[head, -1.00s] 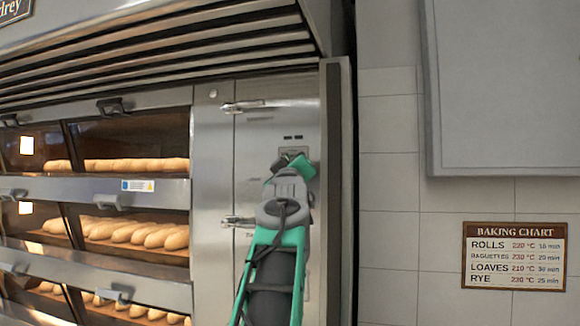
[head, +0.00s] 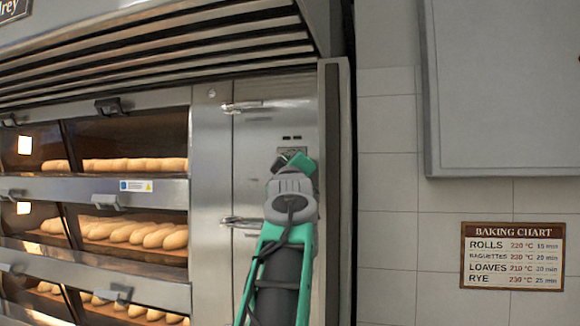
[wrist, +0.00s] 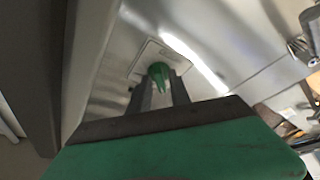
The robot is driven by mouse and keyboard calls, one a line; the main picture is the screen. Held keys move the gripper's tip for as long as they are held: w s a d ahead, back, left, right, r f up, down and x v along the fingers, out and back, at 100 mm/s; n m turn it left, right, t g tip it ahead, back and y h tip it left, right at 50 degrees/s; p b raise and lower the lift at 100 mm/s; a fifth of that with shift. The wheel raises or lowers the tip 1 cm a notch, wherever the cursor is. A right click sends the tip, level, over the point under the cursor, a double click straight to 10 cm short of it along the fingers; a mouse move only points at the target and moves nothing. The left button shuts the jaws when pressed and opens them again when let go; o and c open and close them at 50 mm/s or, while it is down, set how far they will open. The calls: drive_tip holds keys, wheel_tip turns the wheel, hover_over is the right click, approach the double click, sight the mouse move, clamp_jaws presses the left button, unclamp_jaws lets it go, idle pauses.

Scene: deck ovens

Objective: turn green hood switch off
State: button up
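The green hood switch (wrist: 158,72) is a small green knob on a pale plate, set in a steel panel. In the wrist view its handle points down toward my gripper (wrist: 159,88). The two grey fingers stand apart, one on each side of the knob's handle, with a gap between them. I cannot see clear contact with the knob. In the head view my gripper (head: 292,160) is up against the steel panel right of the ovens and hides the knob; only the top of the switch plate (head: 291,150) shows.
Deck ovens with loaves (head: 135,165) behind glass stand at the left. Door latches (head: 242,107) stick out from the steel panel above and below my gripper. A vented hood (head: 160,50) overhangs the top. A baking chart (head: 513,255) hangs on the tiled wall at the right.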

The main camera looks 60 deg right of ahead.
drive_tip(key=shift+o, duration=0.8)
drive_tip(key=b+v, duration=0.4)
drive_tip(key=v, duration=0.4)
drive_tip(key=shift+d, duration=0.1)
